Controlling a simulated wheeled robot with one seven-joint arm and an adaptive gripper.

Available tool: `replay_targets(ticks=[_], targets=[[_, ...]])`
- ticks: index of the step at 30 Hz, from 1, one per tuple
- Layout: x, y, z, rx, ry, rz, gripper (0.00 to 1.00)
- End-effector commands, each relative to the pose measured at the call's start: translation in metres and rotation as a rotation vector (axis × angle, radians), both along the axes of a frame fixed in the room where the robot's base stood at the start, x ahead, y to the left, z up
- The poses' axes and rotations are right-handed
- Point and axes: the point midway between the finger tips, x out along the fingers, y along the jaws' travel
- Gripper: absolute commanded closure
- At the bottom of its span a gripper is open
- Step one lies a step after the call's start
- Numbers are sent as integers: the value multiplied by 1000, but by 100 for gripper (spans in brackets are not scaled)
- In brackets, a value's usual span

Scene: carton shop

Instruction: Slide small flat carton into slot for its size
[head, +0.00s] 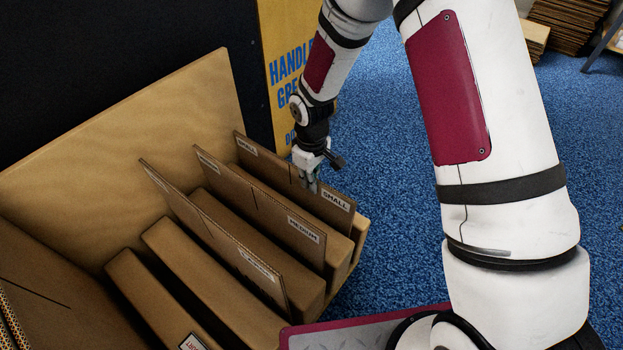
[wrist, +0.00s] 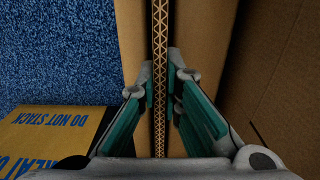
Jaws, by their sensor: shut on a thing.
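The small flat carton (head: 276,167) is a thin brown sheet with SMALL labels near both ends. It stands upright on edge at the right end of the slotted rack (head: 190,262). My gripper (head: 313,186) is shut on its top edge, right of the middle. In the wrist view, the carton's corrugated edge (wrist: 159,50) runs between the two green-padded fingers of my gripper (wrist: 160,98). The carton's lower edge is hidden behind the medium carton and the rack's dividers, so I cannot tell how deep it sits in a slot.
A medium flat carton (head: 262,209) and a third, larger one (head: 210,232) stand upright in slots to the left. A tall brown back panel (head: 130,150) rises behind. A yellow printed panel (head: 285,60) stands beyond the rack. Blue floor (head: 385,190) is open on the right.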

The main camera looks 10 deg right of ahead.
Motion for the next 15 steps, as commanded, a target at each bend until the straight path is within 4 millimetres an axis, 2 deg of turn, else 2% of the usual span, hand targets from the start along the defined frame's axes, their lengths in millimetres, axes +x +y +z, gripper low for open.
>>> replay_targets(ticks=[11,12,15], targets=[[0,0,-2,0,0,0,100],[0,0,-2,0,0,0,89],[0,0,-2,0,0,0,70]])
